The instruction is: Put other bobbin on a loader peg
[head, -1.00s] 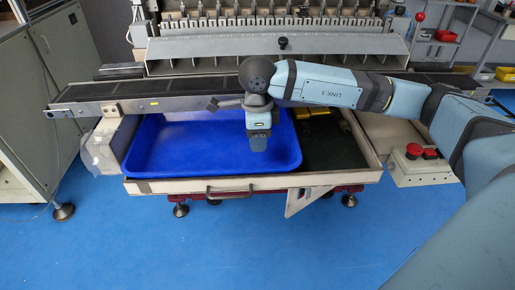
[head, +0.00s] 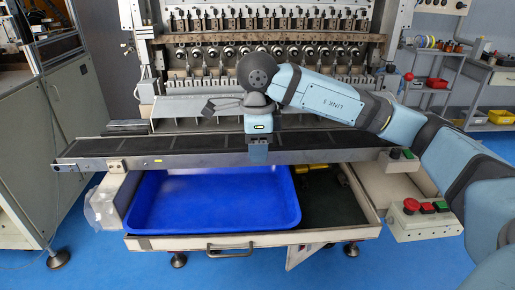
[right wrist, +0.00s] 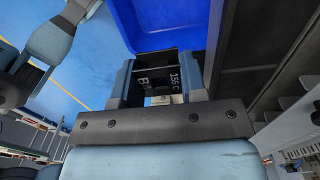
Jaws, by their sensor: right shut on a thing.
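My right gripper (head: 258,152) points down in front of the dark conveyor's front rail, above the back edge of the blue tray (head: 215,228). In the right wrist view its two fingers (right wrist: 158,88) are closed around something. A small pale piece (right wrist: 162,100) shows between them, beside dark surfaces with white lettering. I take the held thing for the bobbin, but it is mostly hidden and its shape cannot be made out. The winder's row of spindles (head: 300,58) stands behind the conveyor. I cannot tell which parts are the loader pegs. My left gripper is not in view.
The conveyor (head: 110,149) runs across the machine's front, its rail just at my gripper. The blue tray looks empty. Yellow pieces (head: 312,170) lie to its right. A control box with red and green buttons (head: 420,215) stands at the front right.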

